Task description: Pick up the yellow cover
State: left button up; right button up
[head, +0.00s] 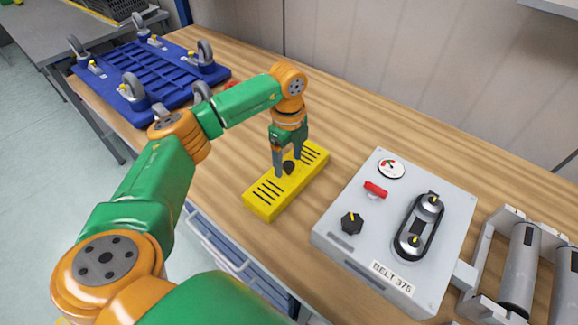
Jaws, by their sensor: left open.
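The yellow cover (264,199) is a long block with dark slots at both ends and a black knob (289,167) in its middle. It lies on the wooden workbench, slanting from lower left to upper right. My left gripper (287,172) points down over the middle of the cover. Its fingers are open, on either side of the black knob or very close to it. I cannot tell if they touch the knob or the cover. My right gripper does not show.
A grey control box (350,260) with a gauge, red switch, black knob and belt stands right of the cover. Grey rollers (521,268) are at the far right. A blue wheeled dolly (150,72) lies upturned at the back left. Bare wooden bench (360,125) extends behind the cover.

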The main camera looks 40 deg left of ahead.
pick_arm(q)
jog(key=shift+f, duration=0.2)
jog(key=shift+s, duration=0.1)
grip_shut()
dwell(1.1)
